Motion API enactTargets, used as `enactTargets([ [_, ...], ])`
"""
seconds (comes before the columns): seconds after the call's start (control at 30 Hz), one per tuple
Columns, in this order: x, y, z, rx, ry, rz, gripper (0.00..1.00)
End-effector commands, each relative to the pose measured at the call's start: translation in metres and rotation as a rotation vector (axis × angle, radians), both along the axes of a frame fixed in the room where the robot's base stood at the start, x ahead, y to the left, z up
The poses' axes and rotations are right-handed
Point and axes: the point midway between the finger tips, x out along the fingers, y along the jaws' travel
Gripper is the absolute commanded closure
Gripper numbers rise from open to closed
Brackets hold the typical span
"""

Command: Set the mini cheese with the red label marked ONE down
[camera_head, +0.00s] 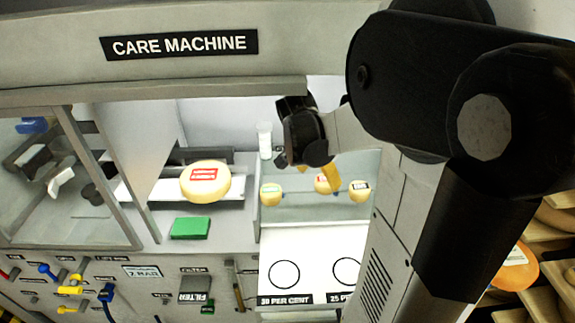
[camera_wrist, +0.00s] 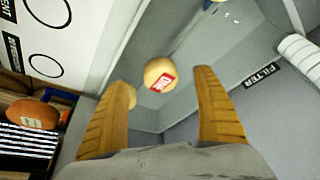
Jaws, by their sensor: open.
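The mini cheese with the red label (camera_wrist: 159,74) is a small pale-yellow round in the wrist view, its red label carrying white letters that look like ONE. It lies over the grey ledge, just beyond and between my fingertips. In the head view the same cheese (camera_head: 321,184) is the middle of three small rounds, partly behind my finger. My gripper (camera_wrist: 164,78) is open, with one tan finger on each side of the cheese and visible gaps. In the head view my gripper (camera_head: 331,178) points down at the ledge. Contact between cheese and ledge is hard to judge.
Mini cheeses stand left (camera_head: 270,194) and right (camera_head: 360,191) on the ledge. A white panel (camera_head: 312,243) with printed circles lies in front. A large red-labelled cheese (camera_head: 205,182), a green block (camera_head: 190,227) and a white cylinder (camera_head: 264,140) are nearby. The CARE MACHINE housing (camera_head: 60,65) overhangs.

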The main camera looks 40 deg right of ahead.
Motion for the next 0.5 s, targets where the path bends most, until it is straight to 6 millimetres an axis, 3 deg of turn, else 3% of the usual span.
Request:
enactTargets([
  [0.17,0.001,-0.015,0.0,0.0,0.0,-0.003,0.21],
  [0.4,0.002,-0.031,-0.038,0.0,0.001,-0.001,0.21],
  [0.5,0.003,-0.034,-0.045,0.0,0.001,0.0,0.21],
])
